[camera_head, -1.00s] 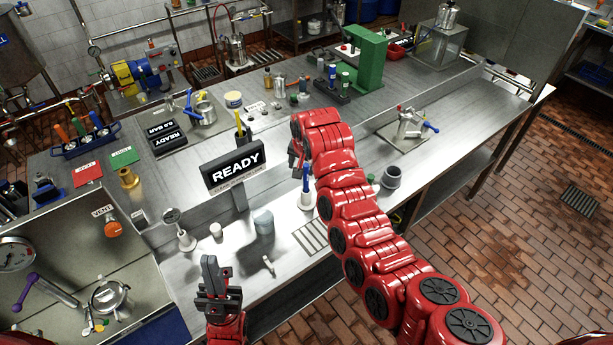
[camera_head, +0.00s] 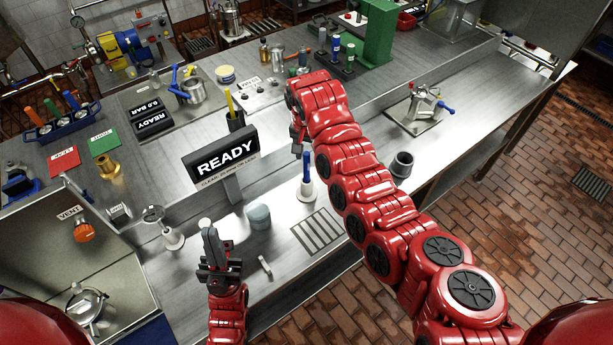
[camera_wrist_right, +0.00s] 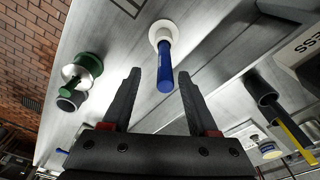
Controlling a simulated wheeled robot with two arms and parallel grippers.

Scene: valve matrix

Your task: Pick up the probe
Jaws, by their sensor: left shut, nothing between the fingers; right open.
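The probe (camera_head: 308,169) appears to be the piece with a blue handle, standing upright in a white round-based holder (camera_head: 307,190) on the steel bench. In the right wrist view the blue handle (camera_wrist_right: 165,68) points toward the camera, between and beyond the fingertips, with its white base behind it. My right gripper (camera_head: 299,140) is open and empty, just above and left of the handle in the head view; the arm hides part of it. My left gripper (camera_head: 213,248) is shut and empty over the front of the bench, left of the probe.
A READY sign (camera_head: 225,164) stands left of the probe. A grey-blue cup (camera_head: 259,216) and a small white piece (camera_head: 265,265) lie nearby. A slotted grate (camera_head: 319,231) is in front. A dark cup (camera_head: 402,164) stands to the right. A green-topped item (camera_wrist_right: 84,69) shows in the wrist view.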

